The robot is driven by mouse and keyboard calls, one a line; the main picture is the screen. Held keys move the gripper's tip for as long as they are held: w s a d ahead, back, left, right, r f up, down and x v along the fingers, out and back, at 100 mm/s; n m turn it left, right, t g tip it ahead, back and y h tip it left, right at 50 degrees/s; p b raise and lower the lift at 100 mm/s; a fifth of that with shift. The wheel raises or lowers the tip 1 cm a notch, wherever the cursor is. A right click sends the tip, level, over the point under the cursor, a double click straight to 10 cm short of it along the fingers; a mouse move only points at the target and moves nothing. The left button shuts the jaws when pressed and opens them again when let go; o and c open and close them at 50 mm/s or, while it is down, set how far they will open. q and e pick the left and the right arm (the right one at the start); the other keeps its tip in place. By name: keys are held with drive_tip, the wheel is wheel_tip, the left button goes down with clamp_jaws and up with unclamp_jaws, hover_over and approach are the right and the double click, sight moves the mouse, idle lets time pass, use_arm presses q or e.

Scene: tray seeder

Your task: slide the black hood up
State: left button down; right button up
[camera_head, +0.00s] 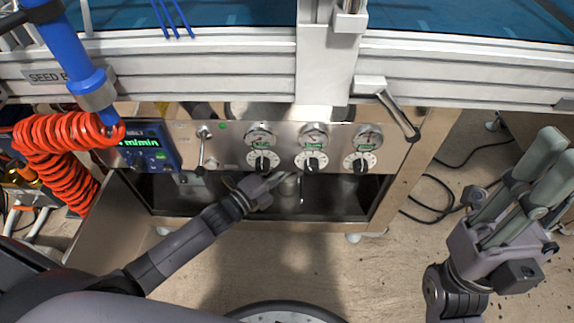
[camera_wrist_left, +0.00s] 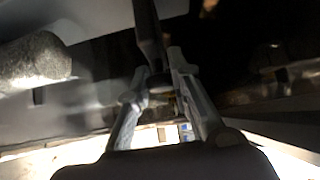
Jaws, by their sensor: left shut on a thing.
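My left gripper (camera_head: 284,181) reaches in just below the row of dials, at the opening of the dark cabinet. In the left wrist view, my left gripper (camera_wrist_left: 162,75) has its two fingers shut on a dark narrow bar (camera_wrist_left: 148,35). I cannot tell whether this bar is part of the black hood; no hood is clearly recognisable in either view. My right gripper (camera_head: 543,165) is open and empty at the far right, above the floor and apart from the machine.
A steel panel (camera_head: 230,147) carries gauges, dials, a lever valve and a green-lit belt display (camera_head: 145,142). An orange coiled hose (camera_head: 65,132) hangs at the left. A clamp handle (camera_head: 397,113) juts out at the right. Black cables (camera_head: 436,200) lie on the floor.

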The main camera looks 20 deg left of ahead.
use_arm(q)
drive_tip(key=shift+r, duration=0.25)
drive_tip(key=c, duration=1.4)
unclamp_jaws()
drive_tip(key=shift+r, duration=0.1)
drive_tip(key=shift+c, duration=0.2)
drive_tip(key=v, duration=1.2)
